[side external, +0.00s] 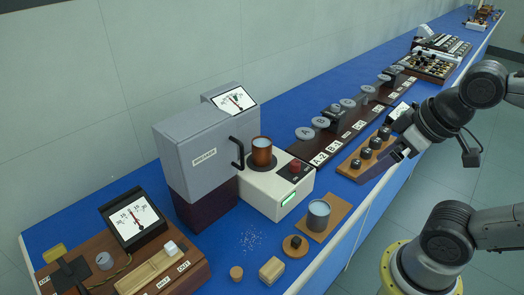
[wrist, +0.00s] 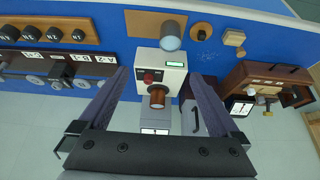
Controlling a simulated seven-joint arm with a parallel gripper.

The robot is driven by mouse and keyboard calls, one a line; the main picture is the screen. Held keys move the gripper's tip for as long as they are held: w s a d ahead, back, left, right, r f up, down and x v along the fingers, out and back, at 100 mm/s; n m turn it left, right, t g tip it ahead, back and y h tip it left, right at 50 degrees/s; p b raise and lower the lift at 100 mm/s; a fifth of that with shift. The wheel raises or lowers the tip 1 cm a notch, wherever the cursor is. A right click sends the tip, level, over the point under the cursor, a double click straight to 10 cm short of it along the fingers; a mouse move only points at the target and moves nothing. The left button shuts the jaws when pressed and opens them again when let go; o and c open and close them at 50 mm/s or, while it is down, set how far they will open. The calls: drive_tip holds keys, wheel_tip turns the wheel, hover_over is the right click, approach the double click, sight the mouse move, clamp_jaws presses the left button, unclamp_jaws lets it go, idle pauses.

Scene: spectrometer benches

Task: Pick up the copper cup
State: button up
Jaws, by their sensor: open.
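The copper cup (side external: 261,152) stands upright on the dark round top of a white device (side external: 268,192), beside a tall grey machine with a black handle. In the wrist view the copper cup (wrist: 157,97) shows between the two spread fingers, further off. My gripper (side external: 380,166) is open and empty, to the right of the cup in the side view and apart from it. Its fingers (wrist: 155,76) reach in from the bottom of the wrist view.
A grey-blue cup (side external: 318,214) stands on a wooden board near the bench's front edge. A rack of dark knobs (side external: 364,153) lies near my gripper. Small wooden pieces (side external: 271,270) lie in front.

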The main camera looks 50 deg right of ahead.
drive_tip(key=w+r+m+g, duration=0.3)
drive_tip(key=w+r+m, duration=1.05)
drive_tip(key=w, duration=0.25)
drive_tip(key=m+g, duration=0.3)
hover_over(262, 141)
wheel_tip(262, 141, down, 9)
drive_tip(key=f, duration=0.7)
drive_tip(key=shift+s+f, duration=0.25)
drive_tip(key=shift+f, duration=0.05)
drive_tip(key=shift+w+f, duration=0.2)
drive_tip(key=shift+f, duration=2.8)
